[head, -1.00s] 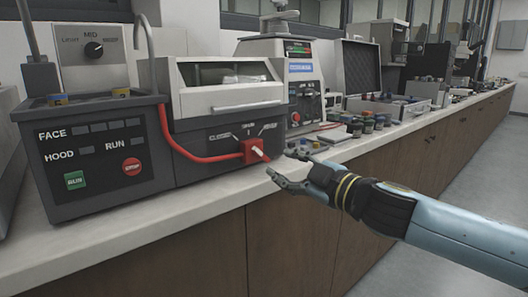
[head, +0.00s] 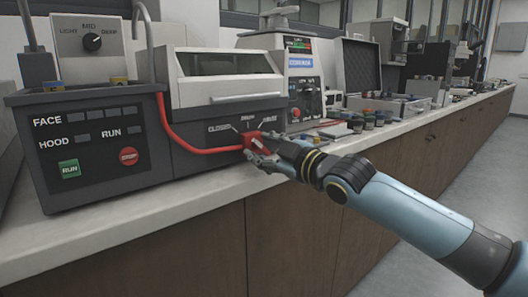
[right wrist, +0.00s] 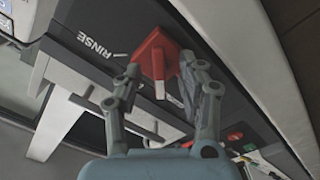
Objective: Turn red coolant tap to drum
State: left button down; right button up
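The red coolant tap (head: 249,139) sits on the front of the grey machine, at the end of a red hose. My left gripper is out of view.
A control box (head: 95,150) with RUN and red stop buttons stands left of the tap. The hooded machine (head: 230,90) is behind it. Several small jars (head: 368,120) stand to the right on the bench. The aisle floor (head: 440,215) is clear.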

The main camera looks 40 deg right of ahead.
grip_shut()
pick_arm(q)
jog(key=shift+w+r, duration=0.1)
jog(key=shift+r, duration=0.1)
pick_arm(e)
jog(key=m+p, duration=0.2)
jog(key=m, duration=0.1)
jog(key=shift+r+p, duration=0.15)
jog(key=shift+p, duration=0.2)
jog(key=m+p, duration=0.1)
jog(key=m, duration=0.1)
jog(key=shift+m, duration=0.3)
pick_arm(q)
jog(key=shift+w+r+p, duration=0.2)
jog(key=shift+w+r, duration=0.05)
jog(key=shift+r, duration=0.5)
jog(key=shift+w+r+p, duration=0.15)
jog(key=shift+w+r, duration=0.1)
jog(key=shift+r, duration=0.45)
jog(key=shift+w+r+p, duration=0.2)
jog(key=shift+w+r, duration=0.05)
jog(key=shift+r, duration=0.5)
pick_arm(e)
jog(key=shift+m, duration=1.5)
